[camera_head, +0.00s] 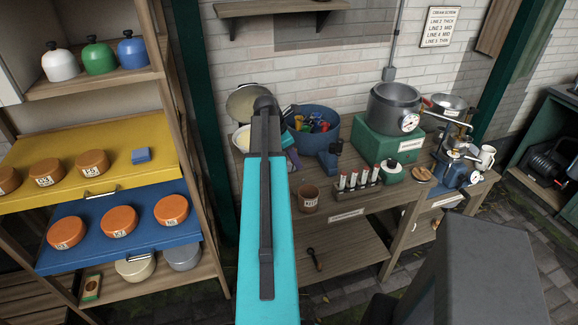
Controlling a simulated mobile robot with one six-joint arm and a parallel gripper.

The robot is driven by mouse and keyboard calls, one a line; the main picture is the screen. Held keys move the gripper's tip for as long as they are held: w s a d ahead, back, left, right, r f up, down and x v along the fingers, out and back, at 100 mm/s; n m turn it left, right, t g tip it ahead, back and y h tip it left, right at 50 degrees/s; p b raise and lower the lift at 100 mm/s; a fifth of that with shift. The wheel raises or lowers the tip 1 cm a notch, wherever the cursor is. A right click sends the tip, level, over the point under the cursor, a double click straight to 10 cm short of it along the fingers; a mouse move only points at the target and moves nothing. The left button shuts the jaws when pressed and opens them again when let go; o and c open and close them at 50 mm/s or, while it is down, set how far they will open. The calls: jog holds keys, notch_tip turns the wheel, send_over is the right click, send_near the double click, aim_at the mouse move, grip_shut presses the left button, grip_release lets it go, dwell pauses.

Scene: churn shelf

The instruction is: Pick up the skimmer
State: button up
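I cannot single out the skimmer for certain. A small dark utensil (315,260) with a rounded head and a short handle lies on the lower board of the wooden bench, and it may be the skimmer. A round tan wooden piece (423,174) lies on the bench top at the right; its kind is unclear. My cyan arm link reaches up the middle of the view and ends in a dark joint in front of the bench's left end. My gripper's fingers do not show.
The wooden bench (345,214) carries a blue tub (316,142), a grey pot (394,106) on a green block, a rack of tubes (357,181) and a brown cup (308,199). Shelves at left hold yellow (30,185) and blue (140,240) trays with orange rounds. Stone floor shows at lower right.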

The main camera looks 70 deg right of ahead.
jog(key=shift+d+p+x, duration=0.2)
jog(key=shift+p+x, duration=0.75)
jog(key=shift+x, duration=0.45)
jog(key=shift+p+x, duration=0.35)
jog(key=shift+x, duration=0.8)
jog(key=shift+w, duration=0.2)
jog(key=c, duration=1)
